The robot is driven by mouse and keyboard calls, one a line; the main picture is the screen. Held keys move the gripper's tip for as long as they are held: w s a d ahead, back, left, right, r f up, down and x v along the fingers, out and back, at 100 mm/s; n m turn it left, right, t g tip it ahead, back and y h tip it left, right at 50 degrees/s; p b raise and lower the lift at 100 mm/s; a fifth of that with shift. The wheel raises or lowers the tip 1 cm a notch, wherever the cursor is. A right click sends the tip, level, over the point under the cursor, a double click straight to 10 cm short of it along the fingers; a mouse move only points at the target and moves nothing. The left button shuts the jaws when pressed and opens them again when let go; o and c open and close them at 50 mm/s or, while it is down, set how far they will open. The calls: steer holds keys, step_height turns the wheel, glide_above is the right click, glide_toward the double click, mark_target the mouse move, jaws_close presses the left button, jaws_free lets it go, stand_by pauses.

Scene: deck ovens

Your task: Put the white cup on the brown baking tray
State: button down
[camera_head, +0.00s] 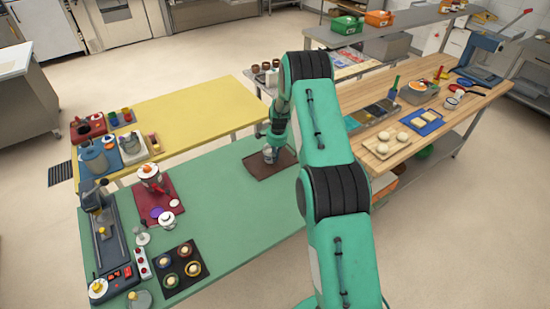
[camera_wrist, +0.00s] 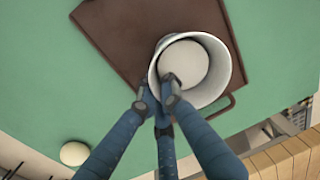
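The white cup (camera_wrist: 215,95) is upright and open toward the wrist camera; its inside looks empty. It also shows small below the arm's end in the head view (camera_head: 269,156). The brown baking tray (camera_head: 262,172) lies flat on the green table; in the wrist view the tray (camera_wrist: 130,35) is behind the cup. My gripper (camera_wrist: 160,98) has its blue fingers closed on the near wall of the cup, at the rim. The cup is over the tray; whether its base touches the tray is hard to tell.
The green table (camera_head: 225,215) is clear left of the tray. A dark red tray (camera_head: 148,205) and a black tray with small bowls (camera_head: 164,282) are farther left. A yellow table (camera_head: 200,105) stands behind. A wooden counter (camera_head: 455,115) is at right. A pale round object (camera_wrist: 74,153) shows below left.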

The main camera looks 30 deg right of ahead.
steer(key=shift+f, duration=0.1)
steer(key=c, duration=1.9)
jaws_free()
steer(key=shift+c, duration=0.2)
step_height(320, 180, up, 12)
steer(key=s, duration=0.1)
